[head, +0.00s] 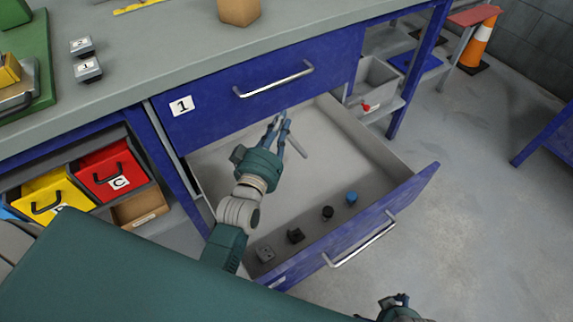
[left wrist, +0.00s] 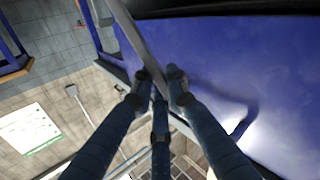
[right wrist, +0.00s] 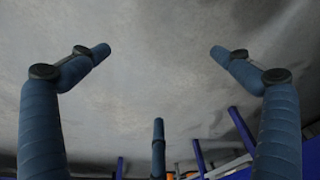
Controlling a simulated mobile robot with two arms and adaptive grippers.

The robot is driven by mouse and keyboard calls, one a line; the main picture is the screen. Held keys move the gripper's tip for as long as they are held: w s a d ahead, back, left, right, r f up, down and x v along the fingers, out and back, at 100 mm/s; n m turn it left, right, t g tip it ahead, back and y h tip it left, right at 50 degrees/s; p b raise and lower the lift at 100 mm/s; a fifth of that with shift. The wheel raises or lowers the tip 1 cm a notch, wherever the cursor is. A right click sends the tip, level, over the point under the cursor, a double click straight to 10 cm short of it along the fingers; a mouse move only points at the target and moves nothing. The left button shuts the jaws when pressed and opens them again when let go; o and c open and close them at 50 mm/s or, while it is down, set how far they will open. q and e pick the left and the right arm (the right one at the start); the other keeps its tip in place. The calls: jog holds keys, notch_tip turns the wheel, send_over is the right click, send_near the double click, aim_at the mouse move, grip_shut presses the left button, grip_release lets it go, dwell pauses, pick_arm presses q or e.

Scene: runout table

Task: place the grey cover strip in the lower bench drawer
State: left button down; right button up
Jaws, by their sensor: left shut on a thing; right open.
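The grey cover strip (head: 298,147) is a thin bar held in my left gripper (head: 281,122), and part of it is hidden by the fingers. In the left wrist view the strip (left wrist: 136,40) runs up from between the closed fingertips (left wrist: 163,90). The lower bench drawer (head: 358,239) is pulled open. The left gripper and strip show over its inside, near the back; their height above the drawer floor is hard to tell. My right gripper (head: 400,300) is at the bottom edge of the head view; in the right wrist view its fingers (right wrist: 160,50) are spread and empty.
Several small items lie along the drawer's front: a grey block (head: 265,253), black pieces (head: 327,212) and a blue one (head: 351,198). The upper drawer (head: 262,92), marked 1, is shut above. Red (head: 112,172) and yellow (head: 55,198) bins stand left. Open floor lies right.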

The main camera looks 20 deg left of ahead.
aim_at(292, 141)
pick_arm(q)
notch_tip(292, 141, down, 8)
jog(key=b, duration=0.2)
pick_arm(e)
notch_tip(292, 141, up, 10)
jog(key=w, duration=0.1)
jog(key=shift+f+t, duration=0.25)
jog(key=shift+t, duration=0.05)
pick_arm(q)
jog(key=shift+f, duration=0.15)
jog(key=shift+f, duration=0.1)
jog(key=c, duration=1.7)
grip_release()
jog(key=shift+c, duration=0.2)
pick_arm(e)
jog(key=shift+r, duration=0.2)
jog(key=shift+w, duration=0.1)
